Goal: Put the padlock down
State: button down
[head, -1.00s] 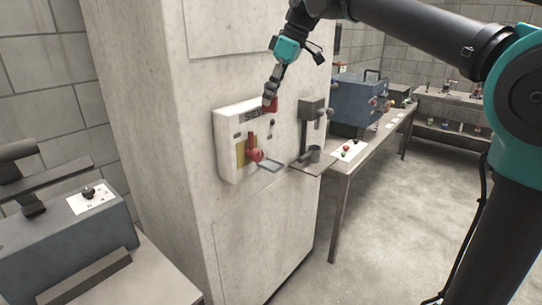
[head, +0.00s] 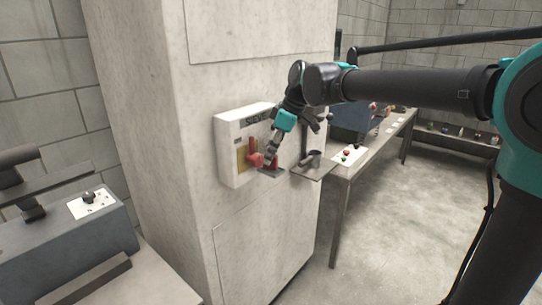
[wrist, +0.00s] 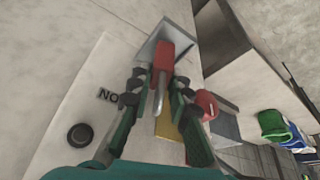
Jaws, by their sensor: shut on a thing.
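The red padlock (wrist: 164,58) with its grey shackle is between the fingers of my gripper (wrist: 157,90) in the wrist view. My gripper is shut on it. In the head view my gripper (head: 270,153) is low in front of the white wall box, and the red padlock (head: 275,162) shows just below the fingers. A small grey tray (head: 269,172) lies right under it. The wrist view shows the same tray (wrist: 148,47) behind the padlock's body. I cannot tell whether the padlock touches the tray.
The white box (head: 229,135) on the pillar carries a red knob (head: 255,161), close beside my gripper; the knob also shows in the wrist view (wrist: 207,104). A metal shelf (head: 311,171) with a dark cup is just right. A long table stands beyond.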

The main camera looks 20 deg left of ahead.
jog(key=shift+f, duration=0.2)
jog(key=shift+f, duration=0.1)
jog(key=c, duration=1.4)
grip_release()
